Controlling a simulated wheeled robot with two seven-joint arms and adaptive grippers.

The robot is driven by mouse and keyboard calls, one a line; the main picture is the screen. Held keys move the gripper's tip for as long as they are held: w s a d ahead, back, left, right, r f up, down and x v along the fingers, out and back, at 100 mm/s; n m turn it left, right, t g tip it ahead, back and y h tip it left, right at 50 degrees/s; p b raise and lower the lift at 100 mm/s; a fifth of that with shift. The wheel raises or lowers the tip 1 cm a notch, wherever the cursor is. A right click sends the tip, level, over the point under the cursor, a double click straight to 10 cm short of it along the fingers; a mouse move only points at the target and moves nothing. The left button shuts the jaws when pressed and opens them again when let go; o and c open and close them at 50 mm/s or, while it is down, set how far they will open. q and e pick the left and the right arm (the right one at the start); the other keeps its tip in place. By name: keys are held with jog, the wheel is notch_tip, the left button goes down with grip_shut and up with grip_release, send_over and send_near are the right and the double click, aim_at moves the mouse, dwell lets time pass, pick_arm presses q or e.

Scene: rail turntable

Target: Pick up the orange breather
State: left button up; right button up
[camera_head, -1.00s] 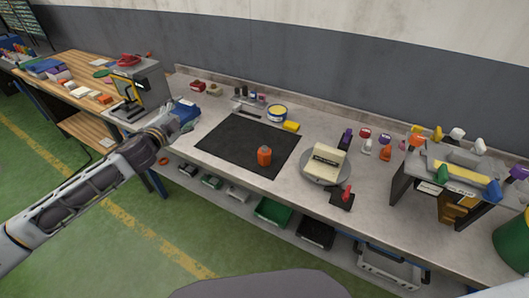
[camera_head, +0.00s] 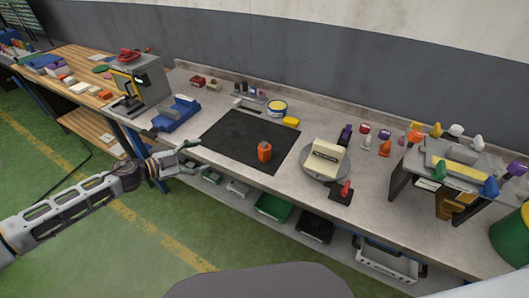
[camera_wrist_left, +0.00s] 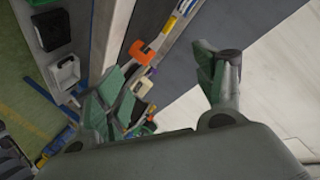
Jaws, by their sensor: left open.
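The orange breather (camera_head: 264,152) stands upright on the black mat (camera_head: 235,137) in the head view, near the mat's right side. My left gripper (camera_head: 200,155) is open and empty at the bench's front edge, left of the mat and well apart from the breather. In the left wrist view the two green-padded fingers of my left gripper (camera_wrist_left: 165,78) are spread with nothing between them at the tips. An orange object (camera_wrist_left: 140,52) shows beyond them; I cannot tell for sure that it is the breather. My right gripper is not in view.
A round grey plate (camera_head: 308,169) with a cream block (camera_head: 326,158) stands right of the mat. A red-handled item (camera_head: 343,190) is in front of it. A yellow block (camera_head: 291,121) and a tin (camera_head: 277,108) stand behind the mat. A blue tool (camera_head: 177,113) lies left.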

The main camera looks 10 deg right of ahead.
pick_arm(q)
jog(key=s+d+n+g+h, duration=0.1)
jog(key=s+d+n+g, duration=0.1)
jog(key=s+g, duration=0.3)
jog(key=s, duration=0.2)
jog(key=shift+s+d+f+n+g+h, duration=0.15)
jog(key=shift+s+f+n+g+h, duration=0.15)
jog(key=shift+s+f, duration=0.1)
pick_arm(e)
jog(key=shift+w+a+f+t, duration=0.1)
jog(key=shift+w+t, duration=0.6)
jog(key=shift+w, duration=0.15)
pick_arm(q)
jog(key=shift+w, duration=0.1)
